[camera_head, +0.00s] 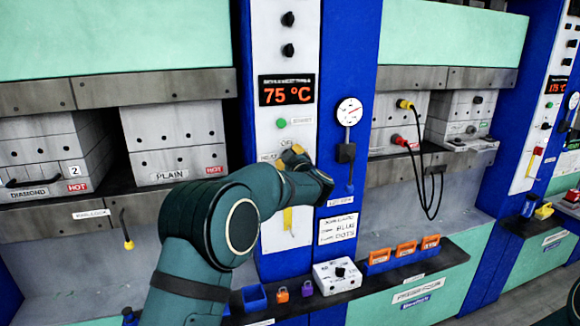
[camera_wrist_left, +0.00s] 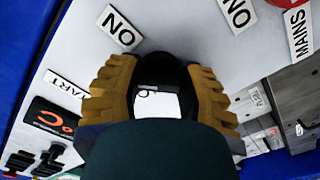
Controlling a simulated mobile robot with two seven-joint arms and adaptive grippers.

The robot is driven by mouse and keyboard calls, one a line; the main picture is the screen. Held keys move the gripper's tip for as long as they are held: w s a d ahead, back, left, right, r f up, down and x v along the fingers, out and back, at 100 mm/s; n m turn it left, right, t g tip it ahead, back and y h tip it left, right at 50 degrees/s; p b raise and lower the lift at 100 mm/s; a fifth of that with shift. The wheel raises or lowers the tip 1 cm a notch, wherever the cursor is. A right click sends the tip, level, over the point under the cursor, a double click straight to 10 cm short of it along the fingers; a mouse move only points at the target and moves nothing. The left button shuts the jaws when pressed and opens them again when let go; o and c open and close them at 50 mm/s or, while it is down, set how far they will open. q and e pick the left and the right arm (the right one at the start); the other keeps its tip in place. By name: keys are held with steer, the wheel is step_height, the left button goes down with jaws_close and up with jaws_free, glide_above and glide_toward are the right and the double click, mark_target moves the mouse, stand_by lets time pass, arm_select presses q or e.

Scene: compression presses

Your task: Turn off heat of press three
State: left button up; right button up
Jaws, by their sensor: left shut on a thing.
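My left gripper (camera_head: 297,160) reaches the white control panel (camera_head: 268,55) of the middle press, below its display (camera_head: 287,91), which reads 75 °C in red. In the left wrist view the yellow fingers of this gripper (camera_wrist_left: 160,95) are closed around a black knob-like part (camera_wrist_left: 158,68). Its shape and pointer are mostly hidden by the gripper. An ON label (camera_wrist_left: 118,28) is just beyond the fingers. A green button (camera_head: 281,123) is on the panel above the gripper. No press number three is readable. My right gripper is not in view.
A round gauge (camera_head: 349,111) is on the blue column right of the panel. A ledge below holds a white box with a black knob (camera_head: 338,276), small padlocks (camera_head: 282,295) and a blue rack of orange items (camera_head: 407,250). Blocks marked HOT and PLAIN (camera_head: 172,160) stand left.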

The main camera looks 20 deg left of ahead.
arm_select(q)
steer(key=shift+f+n+b, duration=0.15)
steer(key=shift+n+b, duration=0.5)
steer(key=shift+n, duration=0.35)
steer(key=n+b, duration=0.2)
steer(key=n, duration=0.1)
steer(key=shift+n+b, duration=0.3)
steer(key=shift+b, duration=0.1)
steer(key=shift+n+b, duration=1.5)
steer(key=shift+n, duration=0.8)
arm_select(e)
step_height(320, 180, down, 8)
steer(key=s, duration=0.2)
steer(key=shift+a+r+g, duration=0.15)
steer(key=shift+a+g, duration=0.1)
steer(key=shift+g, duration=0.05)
arm_select(q)
steer(key=shift+r, duration=0.2)
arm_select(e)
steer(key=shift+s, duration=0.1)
arm_select(q)
steer(key=o, duration=1.2)
steer(key=v, duration=1.2)
